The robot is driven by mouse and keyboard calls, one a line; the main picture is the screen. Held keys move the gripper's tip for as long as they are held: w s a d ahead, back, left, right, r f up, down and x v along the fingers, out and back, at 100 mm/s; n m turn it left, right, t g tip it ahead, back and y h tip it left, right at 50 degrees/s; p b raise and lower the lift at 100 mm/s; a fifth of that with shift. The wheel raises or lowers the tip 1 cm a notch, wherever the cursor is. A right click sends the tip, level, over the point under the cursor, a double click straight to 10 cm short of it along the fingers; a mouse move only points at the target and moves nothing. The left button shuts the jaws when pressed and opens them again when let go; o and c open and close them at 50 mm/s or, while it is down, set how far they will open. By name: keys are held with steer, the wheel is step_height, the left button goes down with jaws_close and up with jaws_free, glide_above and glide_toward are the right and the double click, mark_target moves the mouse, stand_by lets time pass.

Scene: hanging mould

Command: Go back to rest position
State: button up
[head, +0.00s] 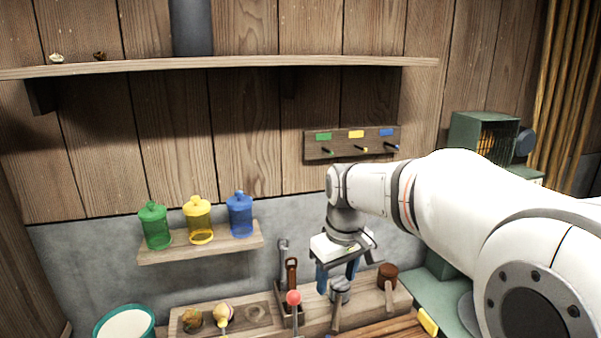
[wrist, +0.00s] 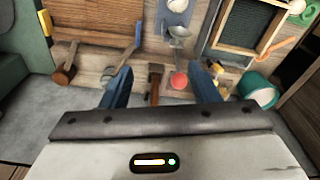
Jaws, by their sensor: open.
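My gripper (head: 337,279) hangs from my white arm above the right part of the workbench, with its two blue fingers pointing down. It is open, and I see nothing held between the fingers. In the wrist view the fingers of my gripper (wrist: 162,88) are spread wide apart. Beyond them are a wooden handle (wrist: 155,78) and a red ball-tipped tool (wrist: 179,80). In the head view the red ball (head: 293,297) is left of my gripper, and a mallet (head: 387,274) is to its right.
A small shelf (head: 200,249) bears a green jar (head: 154,228), a yellow jar (head: 198,221) and a blue jar (head: 240,216). A peg rack (head: 350,142) with green, yellow and blue labels is on the wall above my gripper. A teal-rimmed bucket (head: 124,322) is at lower left.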

steer(key=s+d+f+m+t, duration=0.1)
steer(key=s+d+m, duration=0.2)
steer(key=s, duration=0.6)
steer(key=s+d+f+m+t, duration=0.1)
steer(key=s+d+f+m, duration=0.1)
steer(key=s+d, duration=0.3)
steer(key=s+m, duration=0.1)
steer(key=s, duration=0.2)
steer(key=shift+s+h, duration=0.3)
steer(key=shift+s, duration=0.1)
steer(key=shift+f, duration=0.1)
